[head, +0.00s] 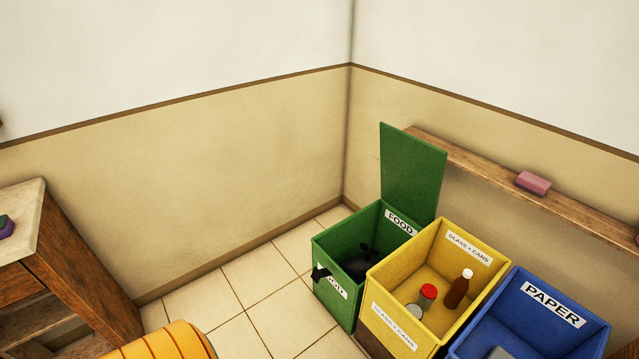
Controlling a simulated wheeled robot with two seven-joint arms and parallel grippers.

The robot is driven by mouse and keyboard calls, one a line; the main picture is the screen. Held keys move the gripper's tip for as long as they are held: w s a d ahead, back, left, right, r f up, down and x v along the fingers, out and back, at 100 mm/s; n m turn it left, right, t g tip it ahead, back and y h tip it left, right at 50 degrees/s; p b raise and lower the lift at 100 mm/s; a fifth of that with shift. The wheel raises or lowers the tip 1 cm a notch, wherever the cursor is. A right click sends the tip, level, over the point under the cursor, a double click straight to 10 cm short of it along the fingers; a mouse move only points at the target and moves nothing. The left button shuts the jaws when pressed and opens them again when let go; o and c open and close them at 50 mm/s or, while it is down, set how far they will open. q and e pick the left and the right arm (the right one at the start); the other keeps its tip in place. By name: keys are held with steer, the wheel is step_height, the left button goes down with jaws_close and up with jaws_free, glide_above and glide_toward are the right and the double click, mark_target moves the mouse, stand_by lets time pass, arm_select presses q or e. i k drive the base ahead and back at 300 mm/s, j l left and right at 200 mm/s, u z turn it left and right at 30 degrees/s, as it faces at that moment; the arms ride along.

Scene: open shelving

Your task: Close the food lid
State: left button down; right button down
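The green food bin (341,299) stands on the floor near the room's corner, with a white "FOOD" label on its inner back and on its front. Its green lid (412,172) is open and stands upright at the back of the bin. Dark items (365,265) lie inside, and a black piece hangs over the front-left rim; I cannot tell what they are. Neither of my grippers shows in the head view.
A yellow glass and cans bin (424,302) holding a brown bottle (457,291) and cans adjoins the food bin. A blue paper bin (543,316) follows on the right. A wooden wall shelf (480,172) carries a pink block (533,183).

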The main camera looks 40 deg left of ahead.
mark_target(413, 169)
steer(key=u, duration=1)
steer(key=i+j, duration=1.35)
steer(key=j+u, duration=0.05)
